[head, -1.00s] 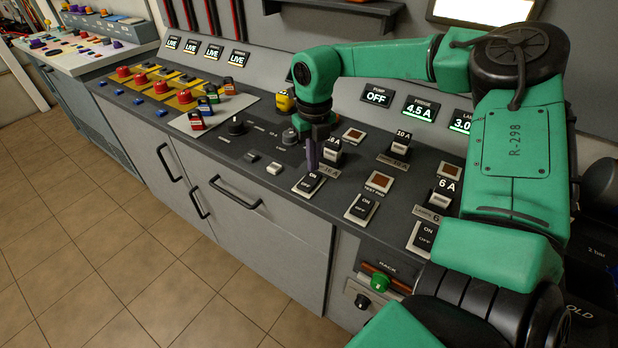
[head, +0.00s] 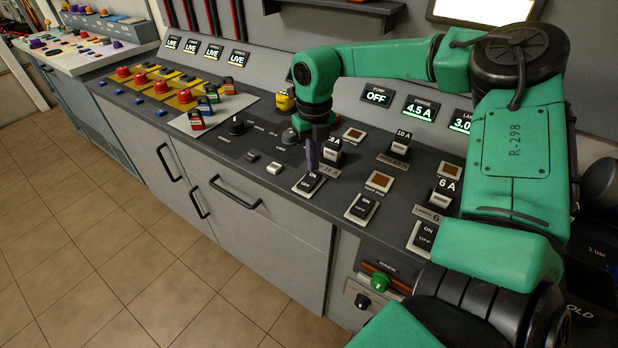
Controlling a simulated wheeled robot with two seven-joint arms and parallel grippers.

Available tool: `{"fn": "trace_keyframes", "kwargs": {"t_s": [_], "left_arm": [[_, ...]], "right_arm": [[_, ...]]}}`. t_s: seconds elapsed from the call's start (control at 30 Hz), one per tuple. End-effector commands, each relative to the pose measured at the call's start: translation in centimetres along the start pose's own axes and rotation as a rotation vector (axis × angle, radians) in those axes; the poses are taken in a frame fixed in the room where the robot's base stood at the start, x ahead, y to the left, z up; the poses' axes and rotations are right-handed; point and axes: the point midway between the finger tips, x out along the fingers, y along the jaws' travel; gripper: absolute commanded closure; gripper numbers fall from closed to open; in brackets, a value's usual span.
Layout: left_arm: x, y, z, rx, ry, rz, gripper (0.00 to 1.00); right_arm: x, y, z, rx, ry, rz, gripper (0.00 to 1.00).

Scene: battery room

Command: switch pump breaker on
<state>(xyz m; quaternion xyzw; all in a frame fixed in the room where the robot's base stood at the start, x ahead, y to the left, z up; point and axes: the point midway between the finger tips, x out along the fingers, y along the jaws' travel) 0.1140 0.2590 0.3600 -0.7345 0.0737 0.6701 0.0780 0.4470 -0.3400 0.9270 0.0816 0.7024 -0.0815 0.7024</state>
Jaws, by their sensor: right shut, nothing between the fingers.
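The breaker rocker switch (head: 307,184), black with ON and OFF lettering on a pale plate, sits at the front of the console in the leftmost of three columns. My right gripper (head: 312,168) is shut and empty, pointing down at the ON end of this rocker; its tips touch it or are just above it, I cannot tell which. The pump display (head: 376,95) on the back panel reads OFF. A fuse-like block marked 16 A (head: 332,150) stands behind the rocker, partly hidden by the gripper. My left gripper is not in view.
Two similar rockers (head: 362,208) and (head: 426,237) stand to the right, with displays reading 4.5 A (head: 419,109) and 3.0 above. Cabinet handles stick out below.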

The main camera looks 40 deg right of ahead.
Motion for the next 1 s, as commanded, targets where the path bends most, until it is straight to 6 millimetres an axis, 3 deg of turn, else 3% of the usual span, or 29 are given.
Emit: {"fn": "trace_keyframes", "kwargs": {"t_s": [1.0], "left_arm": [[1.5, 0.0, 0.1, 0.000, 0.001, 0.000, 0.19]], "right_arm": [[1.6, 0.0, 0.0, 0.000, 0.000, 0.000, 1.00]]}}
